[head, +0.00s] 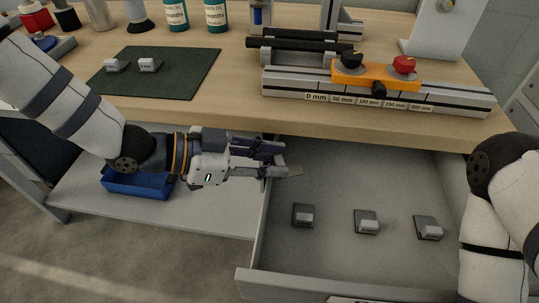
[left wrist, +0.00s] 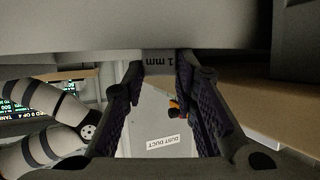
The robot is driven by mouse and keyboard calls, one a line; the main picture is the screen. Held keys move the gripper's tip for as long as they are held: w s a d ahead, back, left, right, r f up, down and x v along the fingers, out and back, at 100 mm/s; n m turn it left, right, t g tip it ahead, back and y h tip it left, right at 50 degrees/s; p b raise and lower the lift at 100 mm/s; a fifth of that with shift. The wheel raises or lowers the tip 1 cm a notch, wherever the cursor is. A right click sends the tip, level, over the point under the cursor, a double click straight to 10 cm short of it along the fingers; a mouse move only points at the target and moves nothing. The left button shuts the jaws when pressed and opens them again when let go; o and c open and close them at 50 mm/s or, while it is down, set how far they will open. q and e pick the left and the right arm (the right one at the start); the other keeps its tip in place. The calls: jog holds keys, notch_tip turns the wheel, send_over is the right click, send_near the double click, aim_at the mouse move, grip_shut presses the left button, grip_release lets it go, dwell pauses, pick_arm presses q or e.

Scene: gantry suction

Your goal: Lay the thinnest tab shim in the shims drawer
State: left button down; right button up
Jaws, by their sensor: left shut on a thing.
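My left gripper (head: 277,158) is shut on a grey tab shim (head: 290,171) and holds it over the left side of the open drawer (head: 355,165). In the left wrist view the shim's tab (left wrist: 159,62) sits between the fingertips and reads 1 mm, upside down. Three more tab shims lie on the drawer floor: a left one (head: 304,214), a middle one (head: 367,222) and a right one (head: 428,228). Their labels are too small to read. Two tab shims, one at left (head: 114,65) and one at right (head: 149,65), sit on the dark green mat (head: 190,75). My right gripper is out of view.
The workbench edge (head: 230,116) overhangs the back of the drawer. A rail fixture with an orange block (head: 375,75) stands on the bench above it. A blue bin (head: 135,183) sits on the shelf at left. The drawer's back floor is clear.

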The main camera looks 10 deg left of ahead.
pick_arm(q)
jog(key=c, duration=1.3)
grip_release()
